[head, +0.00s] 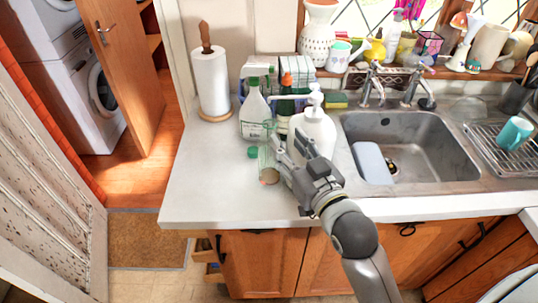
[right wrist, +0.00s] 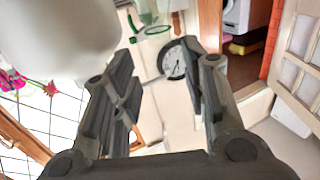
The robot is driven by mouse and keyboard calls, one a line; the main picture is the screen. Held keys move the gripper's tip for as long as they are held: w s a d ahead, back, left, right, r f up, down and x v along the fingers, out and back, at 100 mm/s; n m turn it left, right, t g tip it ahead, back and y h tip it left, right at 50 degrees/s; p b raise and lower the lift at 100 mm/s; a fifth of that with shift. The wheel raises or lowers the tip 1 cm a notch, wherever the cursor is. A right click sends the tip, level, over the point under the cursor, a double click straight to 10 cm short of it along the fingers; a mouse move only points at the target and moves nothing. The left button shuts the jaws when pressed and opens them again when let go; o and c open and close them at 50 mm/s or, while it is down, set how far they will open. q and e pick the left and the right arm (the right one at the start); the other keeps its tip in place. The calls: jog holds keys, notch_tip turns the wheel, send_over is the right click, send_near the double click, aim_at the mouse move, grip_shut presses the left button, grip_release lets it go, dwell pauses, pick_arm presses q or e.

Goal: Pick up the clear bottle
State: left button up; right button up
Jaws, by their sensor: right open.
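A clear, green-tinted bottle (head: 265,160) is on the light counter, just left of my right gripper (head: 284,158) in the head view. A green cap-like part shows at its left side; I cannot tell whether it stands or lies. Another clear bottle (head: 253,116) with a green top stands upright behind it. My right gripper is open, with nothing seen between its fingers (right wrist: 160,95) in the right wrist view. Clear and green glass-like shapes (right wrist: 151,22) show above the fingers there. I cannot tell whether the gripper touches the near bottle. My left gripper is out of view.
A white pump bottle (head: 314,128) stands close behind my right gripper. It looms large in the right wrist view (right wrist: 60,35). A paper towel roll (head: 209,82) stands further back left. The sink (head: 420,135) is to the right. The counter's front left (head: 205,190) is clear.

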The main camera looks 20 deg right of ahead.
aim_at(272, 123)
jog(key=w+p, duration=0.1)
jog(key=w, duration=0.6)
jog(key=w+a+p, duration=0.1)
jog(key=w, duration=0.2)
jog(key=shift+w+a+p, duration=0.1)
jog(key=shift+w+p, duration=0.15)
jog(key=shift+p, duration=0.05)
jog(key=shift+s, duration=0.1)
grip_shut()
